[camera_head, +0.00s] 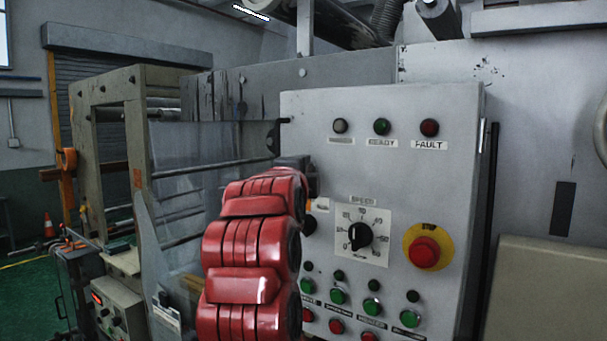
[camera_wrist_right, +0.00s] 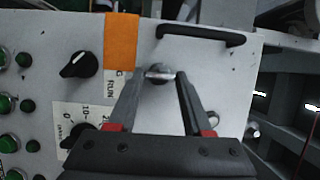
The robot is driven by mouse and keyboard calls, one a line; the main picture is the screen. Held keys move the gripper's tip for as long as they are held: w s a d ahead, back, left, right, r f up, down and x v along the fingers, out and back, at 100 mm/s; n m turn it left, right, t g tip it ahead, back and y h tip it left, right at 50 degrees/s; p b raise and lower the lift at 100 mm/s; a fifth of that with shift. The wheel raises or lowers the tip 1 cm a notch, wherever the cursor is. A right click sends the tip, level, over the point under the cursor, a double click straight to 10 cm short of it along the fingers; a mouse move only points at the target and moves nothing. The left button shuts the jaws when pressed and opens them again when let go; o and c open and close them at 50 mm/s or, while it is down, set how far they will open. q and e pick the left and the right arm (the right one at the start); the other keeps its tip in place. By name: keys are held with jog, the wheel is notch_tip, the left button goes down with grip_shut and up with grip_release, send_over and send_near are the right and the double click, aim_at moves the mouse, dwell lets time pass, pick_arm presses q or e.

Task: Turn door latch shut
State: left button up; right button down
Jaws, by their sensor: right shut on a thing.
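The door latch (camera_wrist_right: 158,74) is a small metallic turn-piece on a round dark base, on the light grey panel door (camera_wrist_right: 225,65). In the wrist view its bar lies crosswise between my fingertips. My right gripper (camera_wrist_right: 160,78) is shut on the latch, one finger on each side. In the head view my red right arm rises in front of the panel (camera_head: 375,125), and the dark right gripper (camera_head: 292,163) is at the panel's left edge. The latch is hidden there behind my arm and gripper. My left gripper is not in view.
A black bar handle (camera_wrist_right: 200,34) is close beside the latch, and an orange strip (camera_wrist_right: 120,42) is on its other side. The panel carries a speed dial (camera_head: 359,237), a red stop button (camera_head: 424,252) and several green buttons. A machine frame (camera_head: 140,150) stands left.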

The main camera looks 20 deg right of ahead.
jog(key=shift+c, duration=1.6)
grip_release()
jog(key=b+v, duration=0.5)
jog(key=v, duration=1.2)
jog(key=shift+s+b, duration=0.2)
jog(key=shift+b, duration=0.15)
